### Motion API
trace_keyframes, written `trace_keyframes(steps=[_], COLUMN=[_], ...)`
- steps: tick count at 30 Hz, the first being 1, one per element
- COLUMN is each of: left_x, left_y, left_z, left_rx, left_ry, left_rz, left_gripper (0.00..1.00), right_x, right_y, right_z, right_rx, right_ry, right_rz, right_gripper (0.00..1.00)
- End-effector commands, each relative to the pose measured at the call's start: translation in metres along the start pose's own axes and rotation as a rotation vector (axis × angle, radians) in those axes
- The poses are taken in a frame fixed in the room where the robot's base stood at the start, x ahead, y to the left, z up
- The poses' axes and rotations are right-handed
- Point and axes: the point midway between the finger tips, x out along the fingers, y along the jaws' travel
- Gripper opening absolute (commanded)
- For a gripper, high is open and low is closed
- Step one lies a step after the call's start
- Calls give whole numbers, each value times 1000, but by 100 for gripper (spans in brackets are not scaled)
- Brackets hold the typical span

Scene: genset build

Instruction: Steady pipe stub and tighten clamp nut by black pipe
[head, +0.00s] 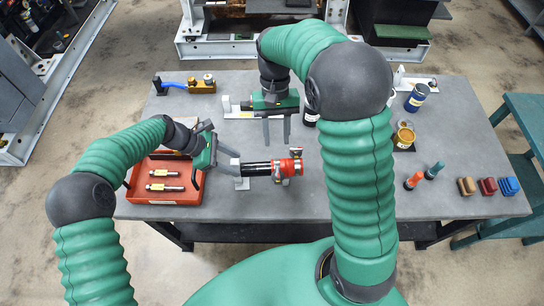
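A black pipe stub (256,169) lies level near the middle of the grey table, on a light grey support (242,184). Its right end enters a red coupling (288,167) with metal clamp hardware (296,152); the clamp nut is too small to make out clearly. My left gripper (234,161) reaches in from the left, its fingers apart, close to the stub's left end. Whether they touch it I cannot tell. My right gripper (276,142) points down above and behind the stub, its two fingers apart with nothing between them.
A red tray (160,196) with brass-coloured fittings lies at left. A bracket (228,106) stands behind my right gripper. On the right are a blue can (416,97), a yellow-brown jar (403,138), orange and teal tools (414,180) and several small blocks (487,187). The front middle is clear.

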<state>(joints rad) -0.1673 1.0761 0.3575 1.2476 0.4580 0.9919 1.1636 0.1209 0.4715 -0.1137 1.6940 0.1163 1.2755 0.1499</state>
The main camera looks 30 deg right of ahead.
Motion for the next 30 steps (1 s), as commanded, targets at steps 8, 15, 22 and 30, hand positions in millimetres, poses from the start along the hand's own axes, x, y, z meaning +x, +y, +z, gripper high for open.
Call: trace_keyframes(steps=[8,15,22,30], left_x=[-6,-59,-108,-120], left_y=[1,2,2,0], left_z=[0,-1,-1,-2], left_rx=[0,0,0,4], left_ry=[0,1,2,7], left_rz=[2,6,2,-1], left_gripper=[49,49,49,49], right_x=[0,0,0,0], right_y=[0,0,0,0], right_z=[0,0,0,0], right_rx=[0,0,0,-2], right_ry=[0,0,0,3], right_rz=[0,0,0,0], right_gripper=[36,36,36,36])
